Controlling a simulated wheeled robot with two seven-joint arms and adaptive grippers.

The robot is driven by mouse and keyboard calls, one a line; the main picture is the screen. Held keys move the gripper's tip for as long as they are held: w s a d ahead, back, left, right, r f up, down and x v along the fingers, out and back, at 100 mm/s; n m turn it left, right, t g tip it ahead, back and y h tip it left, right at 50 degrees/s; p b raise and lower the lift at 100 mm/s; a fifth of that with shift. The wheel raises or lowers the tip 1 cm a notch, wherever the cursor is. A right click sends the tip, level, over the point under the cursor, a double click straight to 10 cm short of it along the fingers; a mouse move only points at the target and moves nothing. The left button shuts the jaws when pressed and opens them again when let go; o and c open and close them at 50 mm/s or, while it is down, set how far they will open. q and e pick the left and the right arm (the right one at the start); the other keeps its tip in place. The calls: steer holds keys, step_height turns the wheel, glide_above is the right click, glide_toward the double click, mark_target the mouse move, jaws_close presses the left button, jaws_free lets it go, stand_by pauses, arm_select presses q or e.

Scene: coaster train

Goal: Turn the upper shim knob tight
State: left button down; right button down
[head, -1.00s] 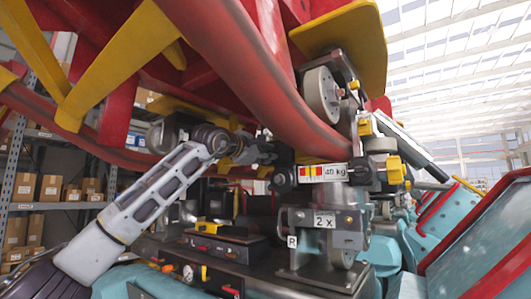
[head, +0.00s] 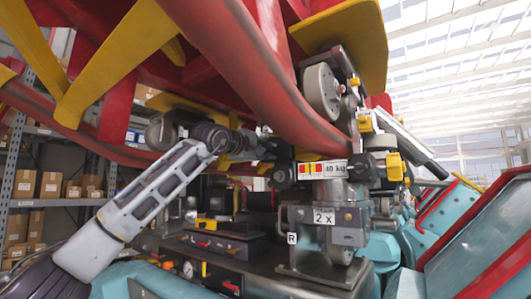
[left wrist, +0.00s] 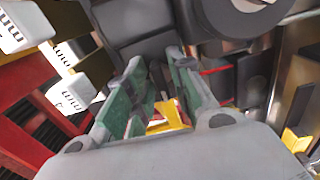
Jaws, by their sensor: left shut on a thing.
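My left gripper (head: 268,148) is at the dark fittings under the red curved rail, left of the 40 kg label (head: 322,170). In the left wrist view its green-padded fingers (left wrist: 155,75) stand a small gap apart, closed on a part that they largely hide. I take this part to be the upper shim knob; its shape and how far it is turned I cannot make out. A yellow and red piece (left wrist: 172,117) shows between the fingers. A dark round knob (head: 283,175) sits just below the gripper. My right gripper is not in view.
The red rail (head: 260,90) hangs close above the gripper. A grey block marked 2 X (head: 324,216) stands right of it, with a yellow knob (head: 395,166) higher up. A black tray with small tools (head: 215,245) lies below. Shelves with boxes stand far left.

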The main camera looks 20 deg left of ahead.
arm_select(q)
steer(key=shift+f, duration=0.1)
steer(key=c, duration=1.5)
jaws_free()
steer(key=shift+s, duration=0.15)
steer(key=shift+v, duration=5.9)
